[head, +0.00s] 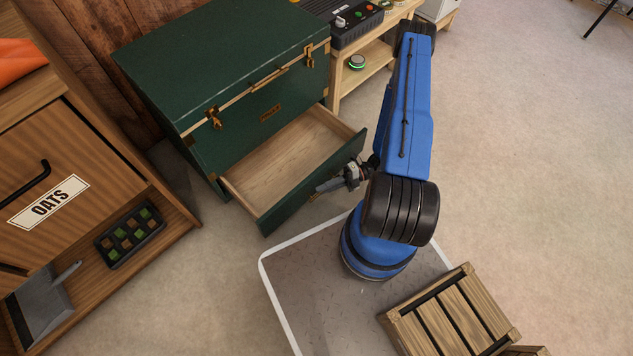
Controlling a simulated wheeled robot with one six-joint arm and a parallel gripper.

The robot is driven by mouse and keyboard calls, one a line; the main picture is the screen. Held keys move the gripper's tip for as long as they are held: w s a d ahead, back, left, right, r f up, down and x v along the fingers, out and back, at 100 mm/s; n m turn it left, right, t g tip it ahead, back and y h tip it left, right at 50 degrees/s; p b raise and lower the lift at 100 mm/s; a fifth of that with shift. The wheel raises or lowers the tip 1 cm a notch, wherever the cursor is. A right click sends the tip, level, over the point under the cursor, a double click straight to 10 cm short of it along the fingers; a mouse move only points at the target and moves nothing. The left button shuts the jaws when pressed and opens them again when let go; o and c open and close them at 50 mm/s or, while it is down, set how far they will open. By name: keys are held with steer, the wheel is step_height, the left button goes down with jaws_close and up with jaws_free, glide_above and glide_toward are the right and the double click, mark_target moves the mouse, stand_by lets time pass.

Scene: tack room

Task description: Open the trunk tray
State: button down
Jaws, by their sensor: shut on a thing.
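The green trunk (225,65) stands at the upper left of the head view, with its lid down and brass latches on its front. Its trunk tray (287,172), a drawer with a pale wooden inside, is slid well out at the bottom and looks empty. My gripper (318,192) is at the outer face of the tray's green front, toward its middle. It is shut on the tray's handle, which is mostly hidden by the gripper.
A wooden cabinet marked OATS (50,200) stands at the left, with a seedling tray (130,237) on its low shelf. A slatted crate (450,315) is at the lower right. A wooden bench (363,68) stands beside the trunk. Floor at the right is clear.

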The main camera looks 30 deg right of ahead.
steer(key=shift+s+d, duration=0.25)
steer(key=shift+s, duration=0.35)
steer(key=c, duration=1.8)
jaws_free()
steer(key=shift+c, duration=0.2)
steer(key=s+d+r, duration=0.1)
steer(key=d, duration=1.6)
steer(key=shift+s+d+r, duration=0.15)
steer(key=shift+d, duration=0.05)
